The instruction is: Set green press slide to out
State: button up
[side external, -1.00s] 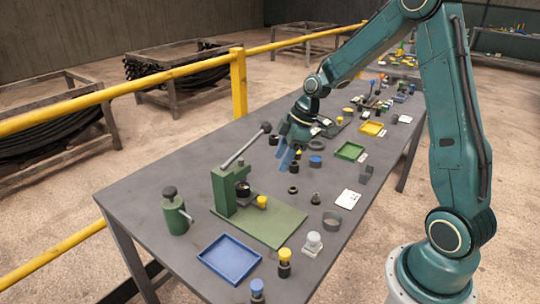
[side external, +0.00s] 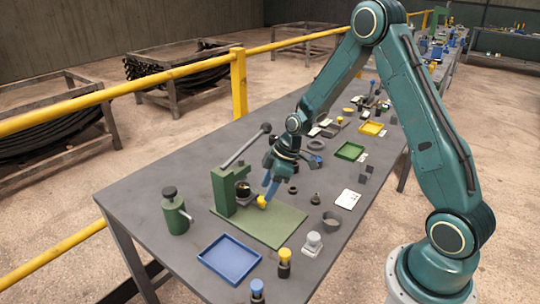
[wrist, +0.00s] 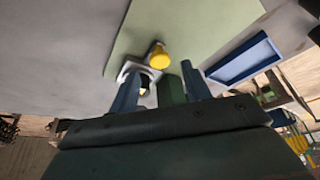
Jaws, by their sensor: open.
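The green press (side external: 224,192) stands on a green base plate (side external: 272,224) and has a long grey lever with a dark knob. Its slide has a yellow knob (side external: 262,201) sticking out on the right side, beside a dark round piece under the press head. My gripper (side external: 268,191) is open, its blue fingers pointing down just above and beside the yellow knob. In the wrist view the yellow knob (wrist: 159,57) lies just beyond the fingertips of my gripper (wrist: 160,74), between them in the picture. I cannot tell whether a finger touches it.
A blue tray (side external: 206,265) lies in front of the base plate. A green canister (side external: 174,213) stands left of the press. Small posts with yellow (side external: 284,262) and blue tops and a grey knob (side external: 313,243) stand near the front.

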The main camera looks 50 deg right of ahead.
aim_at(250, 197)
jog(key=shift+x, duration=1.65)
jog(key=shift+s, duration=0.1)
grip_shut()
